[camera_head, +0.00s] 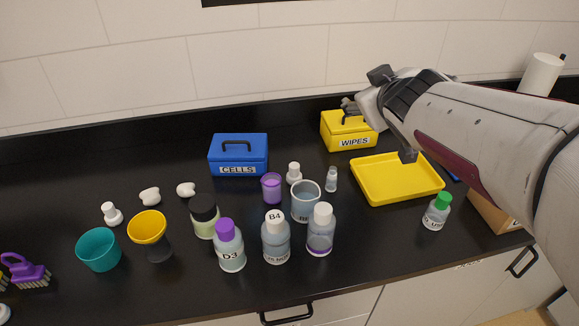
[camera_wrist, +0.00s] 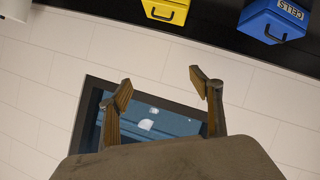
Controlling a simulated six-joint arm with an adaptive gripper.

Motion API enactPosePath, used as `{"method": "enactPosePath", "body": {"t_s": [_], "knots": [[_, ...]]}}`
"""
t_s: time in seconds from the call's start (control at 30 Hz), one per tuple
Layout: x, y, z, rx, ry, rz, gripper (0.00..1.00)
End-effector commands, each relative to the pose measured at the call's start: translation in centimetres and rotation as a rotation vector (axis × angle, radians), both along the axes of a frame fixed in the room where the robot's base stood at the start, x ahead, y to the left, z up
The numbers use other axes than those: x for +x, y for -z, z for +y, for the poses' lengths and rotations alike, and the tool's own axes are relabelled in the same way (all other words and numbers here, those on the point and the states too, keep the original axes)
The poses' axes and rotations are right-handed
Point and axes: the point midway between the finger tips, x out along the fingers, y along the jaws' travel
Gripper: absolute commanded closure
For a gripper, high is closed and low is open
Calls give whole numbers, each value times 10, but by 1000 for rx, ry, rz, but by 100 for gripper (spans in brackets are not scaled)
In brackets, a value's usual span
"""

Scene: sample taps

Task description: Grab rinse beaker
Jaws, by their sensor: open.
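A clear, bluish beaker (camera_head: 306,204) stands on the dark counter in the head view, just behind the front bottles. Its label is partly hidden by a white-capped bottle (camera_head: 321,230), so I cannot read it fully. My gripper (camera_wrist: 165,88) is open and empty in the wrist view, with its two fingers apart and the wall beyond them. The beaker is not in the wrist view.
Bottle B4 (camera_head: 276,241) and bottle D3 (camera_head: 230,248) stand in front of the beaker. A purple cup (camera_head: 272,189) and small vials (camera_head: 331,180) are close by.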

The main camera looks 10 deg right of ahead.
Motion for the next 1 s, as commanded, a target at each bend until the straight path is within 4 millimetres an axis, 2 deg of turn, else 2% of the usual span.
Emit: {"method": "enactPosePath", "body": {"t_s": [0.03, 0.2, 0.37, 0.5, 0.77, 1.0], "knots": [[13, 0, -2, -17, -26, -13, 36], [51, -1, 2, -61, -138, -59, 36], [81, 5, 9, -86, -259, -87, 36], [101, 18, 18, -94, -374, -96, 36], [121, 57, 37, -65, -601, -84, 36], [116, 104, 52, 10, -818, -35, 36]]}}
